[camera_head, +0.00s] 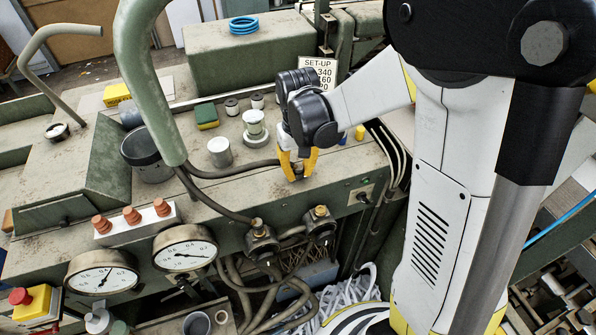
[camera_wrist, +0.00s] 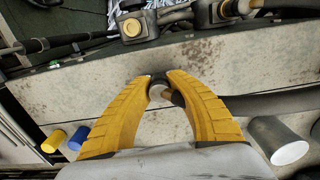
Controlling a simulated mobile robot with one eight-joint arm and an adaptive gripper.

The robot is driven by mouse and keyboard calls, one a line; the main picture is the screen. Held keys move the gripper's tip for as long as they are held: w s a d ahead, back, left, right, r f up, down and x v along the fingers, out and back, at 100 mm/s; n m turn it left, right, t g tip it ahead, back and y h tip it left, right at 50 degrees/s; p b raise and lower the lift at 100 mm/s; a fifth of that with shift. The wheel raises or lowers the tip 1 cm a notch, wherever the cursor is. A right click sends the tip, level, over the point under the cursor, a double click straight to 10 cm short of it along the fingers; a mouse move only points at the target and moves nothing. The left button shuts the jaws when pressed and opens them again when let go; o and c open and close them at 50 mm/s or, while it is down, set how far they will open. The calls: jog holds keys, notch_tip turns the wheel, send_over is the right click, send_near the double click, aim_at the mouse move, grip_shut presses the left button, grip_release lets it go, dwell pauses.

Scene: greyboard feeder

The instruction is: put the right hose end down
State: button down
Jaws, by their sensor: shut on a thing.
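My gripper (camera_head: 297,168), with yellow fingers, is over the green-grey machine top near its front edge. In the wrist view my gripper (camera_wrist: 158,82) is shut on the right hose end (camera_wrist: 170,96), a dark end with a tan part between the fingertips. The dark hose (camera_head: 235,171) runs left from my fingers in the head view; it shows running right in the wrist view (camera_wrist: 270,104). I cannot tell whether the held end touches the machine top. The left fitting (camera_head: 262,241) and right fitting (camera_head: 320,222) are on the machine's front, below my gripper.
Two gauges (camera_head: 184,250) are at the front left. A white-topped cylinder (camera_head: 220,151) and a dark cup (camera_head: 146,155) stand left of my gripper. A yellow cylinder (camera_wrist: 53,141) and a blue one (camera_wrist: 78,138) are beside my finger. The machine top at the front edge has bare room.

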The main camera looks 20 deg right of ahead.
jog(key=shift+f, duration=0.1)
jog(key=shift+f, duration=0.15)
jog(key=c, duration=1.4)
grip_release()
jog(key=shift+o, duration=0.2)
